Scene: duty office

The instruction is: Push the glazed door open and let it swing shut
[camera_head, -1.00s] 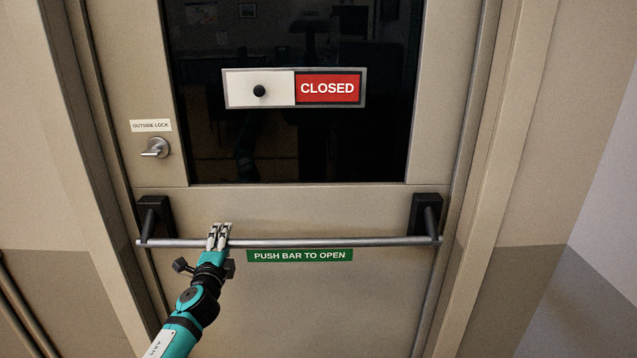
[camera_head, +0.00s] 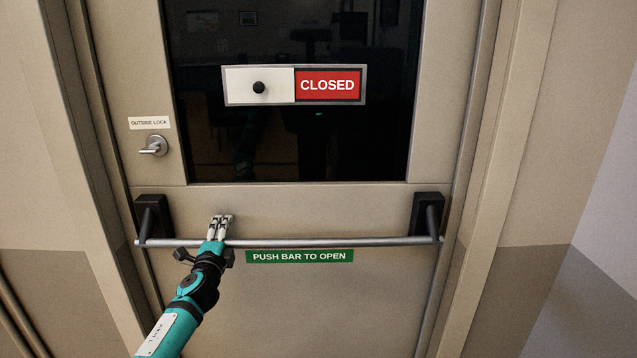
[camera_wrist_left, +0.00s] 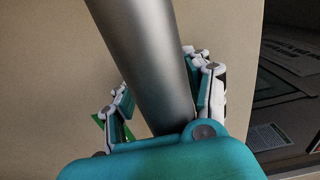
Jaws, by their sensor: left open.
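The glazed door (camera_head: 370,300) stands shut in its frame, with a dark glass pane (camera_head: 290,145) in its upper part. A metal push bar (camera_head: 390,241) runs across it between two black brackets. My left gripper (camera_head: 221,221) is open at the left part of the bar, its fingers reaching up past the bar. In the left wrist view the bar (camera_wrist_left: 145,55) passes between the open fingers, close to the palm. I cannot tell whether the palm touches it. My right gripper is in neither view.
A green "PUSH BAR TO OPEN" label (camera_head: 300,256) sits under the bar. A sliding sign (camera_head: 295,85) reads "CLOSED". A lever marked "OUTSIDE LOCK" (camera_head: 153,145) is at the left. The door frame (camera_head: 497,180) and wall bound the right side.

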